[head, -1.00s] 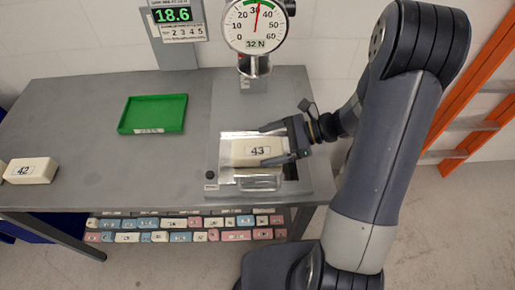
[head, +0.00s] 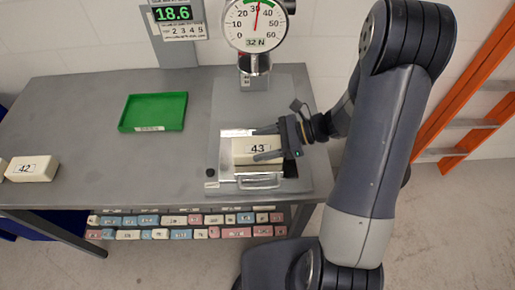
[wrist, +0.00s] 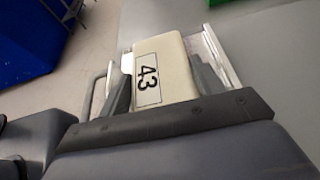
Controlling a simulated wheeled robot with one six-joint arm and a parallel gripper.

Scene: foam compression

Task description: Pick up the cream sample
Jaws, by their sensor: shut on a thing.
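The cream sample marked 43 (head: 256,146) is at the metal plate (head: 228,180) of the test stand, under the dial gauge. It also shows in the wrist view (wrist: 165,68), between my two fingers. My gripper (head: 266,145) reaches in from the right and is shut on this sample, one finger along its far side and one along its near side. I cannot tell whether the sample is clear of the plate. A second cream sample, marked 42 (head: 31,169), lies at the table's left edge.
A dial gauge (head: 255,25) reading 32 N hangs above the plate, beside a display (head: 173,14) showing 18.6. An empty green tray (head: 153,112) sits to the left. Several coloured samples (head: 190,227) fill a lower shelf. An orange ladder (head: 470,90) leans at the right.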

